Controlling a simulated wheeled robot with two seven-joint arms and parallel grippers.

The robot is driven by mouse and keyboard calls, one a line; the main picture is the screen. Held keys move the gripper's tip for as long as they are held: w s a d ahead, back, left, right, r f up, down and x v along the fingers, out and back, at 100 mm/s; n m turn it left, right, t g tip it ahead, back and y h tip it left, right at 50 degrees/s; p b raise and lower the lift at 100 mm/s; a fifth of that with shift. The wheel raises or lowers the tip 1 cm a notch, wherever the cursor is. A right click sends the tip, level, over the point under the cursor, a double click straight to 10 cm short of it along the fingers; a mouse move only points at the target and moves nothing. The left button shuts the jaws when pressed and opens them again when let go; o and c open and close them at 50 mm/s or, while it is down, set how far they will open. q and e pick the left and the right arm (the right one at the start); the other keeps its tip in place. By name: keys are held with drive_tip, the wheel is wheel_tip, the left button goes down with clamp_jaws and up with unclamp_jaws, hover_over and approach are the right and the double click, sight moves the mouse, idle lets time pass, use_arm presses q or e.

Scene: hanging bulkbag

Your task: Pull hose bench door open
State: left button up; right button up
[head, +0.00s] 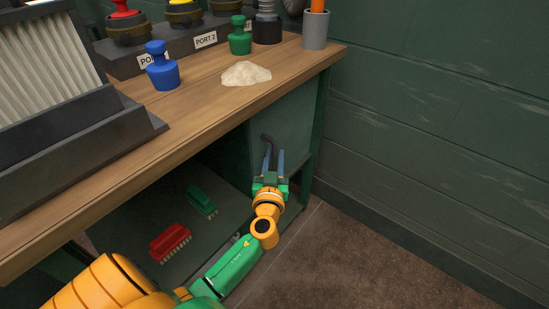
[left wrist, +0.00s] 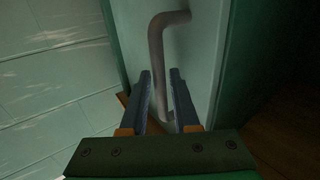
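The hose bench door (head: 295,115) is a grey-green panel under the right end of the wooden bench top. It looks shut, in line with the bench front. Its dark bent bar handle (head: 267,140) is near the panel's left side. The handle also shows in the left wrist view (left wrist: 156,45), running down from a bend at its top. My left gripper (head: 273,156) is at the handle, its two blue fingers apart. In the left wrist view the fingers (left wrist: 160,75) stand on either side of the bar with gaps; I cannot tell whether either touches. My right gripper is not in view.
The bench top (head: 205,108) holds a blue plug (head: 161,68), a green plug (head: 240,38), a pale powder heap (head: 246,74) and a grey cup (head: 315,30). Red (head: 170,242) and green (head: 201,200) brushes lie on the open lower shelf. Floor right of my arm is clear up to the wall.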

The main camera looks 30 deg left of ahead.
use_arm(q)
clamp_jaws()
drive_tip(key=shift+f, duration=0.1)
idle(1.3)
